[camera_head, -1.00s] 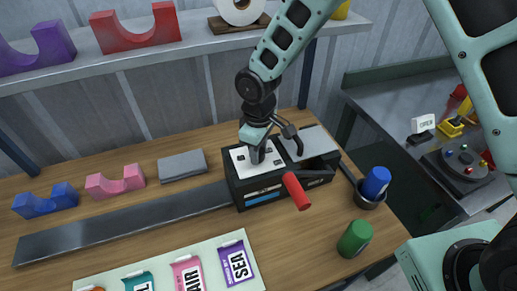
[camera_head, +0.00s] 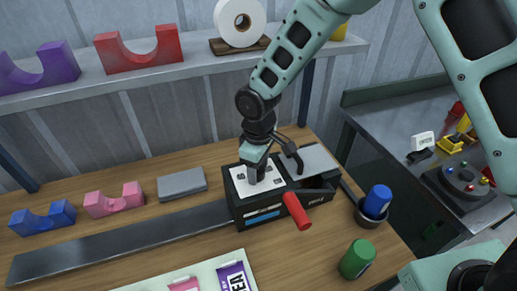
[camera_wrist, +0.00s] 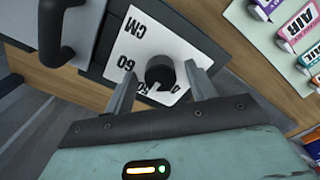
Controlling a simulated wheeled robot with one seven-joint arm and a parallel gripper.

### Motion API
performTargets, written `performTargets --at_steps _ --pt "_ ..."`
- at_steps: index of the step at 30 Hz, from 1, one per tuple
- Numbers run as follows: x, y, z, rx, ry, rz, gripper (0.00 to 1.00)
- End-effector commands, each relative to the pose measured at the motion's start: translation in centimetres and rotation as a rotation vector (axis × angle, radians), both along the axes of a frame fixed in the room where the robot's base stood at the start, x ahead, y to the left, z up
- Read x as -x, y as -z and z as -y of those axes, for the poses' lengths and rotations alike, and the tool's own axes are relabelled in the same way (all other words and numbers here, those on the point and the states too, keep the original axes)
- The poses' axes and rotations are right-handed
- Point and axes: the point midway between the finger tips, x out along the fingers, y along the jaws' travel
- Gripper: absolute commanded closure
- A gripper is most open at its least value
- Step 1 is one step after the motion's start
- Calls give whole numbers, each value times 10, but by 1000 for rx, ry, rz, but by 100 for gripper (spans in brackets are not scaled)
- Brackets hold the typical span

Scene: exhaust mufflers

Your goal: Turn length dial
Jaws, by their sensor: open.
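The length dial (camera_wrist: 160,70) is a black round knob on a white plate (camera_wrist: 134,44) marked "CM" and "60". The plate sits on top of a black machine (camera_head: 243,212) on the bench, which has a red-handled lever (camera_head: 297,211). My gripper (camera_wrist: 162,74) is open, with one finger on each side of the dial in the wrist view. I cannot tell whether the fingers touch it. In the head view, my gripper (camera_head: 257,173) is over the white plate and hides the dial.
A dark lever arm (camera_wrist: 55,35) stands close beside the plate. A blue cylinder in a cup (camera_head: 376,202) and a green cylinder (camera_head: 357,259) are to the machine's right. A long metal strip (camera_head: 120,244) runs left. A shelf (camera_head: 190,72) with red and purple blocks is behind.

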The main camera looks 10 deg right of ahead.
Motion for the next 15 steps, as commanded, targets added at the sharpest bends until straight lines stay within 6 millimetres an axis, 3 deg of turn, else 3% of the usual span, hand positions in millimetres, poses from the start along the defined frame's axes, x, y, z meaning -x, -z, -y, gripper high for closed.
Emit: performTargets --at_steps 5,15 --pt "-1 -27 0 -3 0 5 44" --pt "-1 -107 0 -3 0 7 44"
